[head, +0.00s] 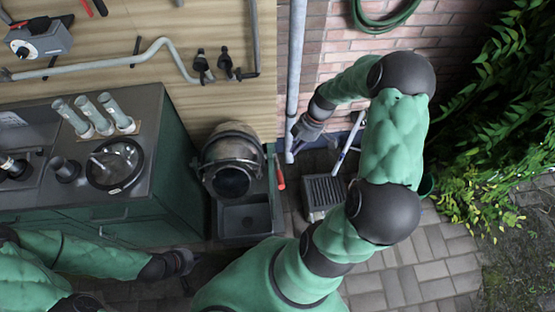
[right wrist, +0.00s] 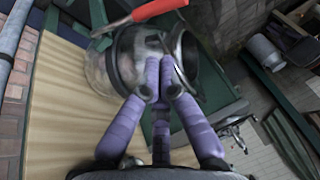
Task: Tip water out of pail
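The grey metal pail (head: 235,142) stands at the right end of the green bench in the head view. Its round dark mouth faces the lower edge of the picture, above a dark basin (head: 245,219). Its contents are not visible. In the right wrist view the pail (right wrist: 95,72) lies beyond my right gripper (right wrist: 160,65), whose purple fingers converge with their tips close together. In the head view my right gripper (head: 297,138) is right of the pail, with a gap between, beside a pipe. My left gripper (head: 182,261) is low, below the bench, its fingers unclear.
A vertical pipe (head: 296,70) runs beside my right gripper. A grey crate (head: 323,194) stands on the paving. The bench (head: 165,185) carries several tubes and a round dish.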

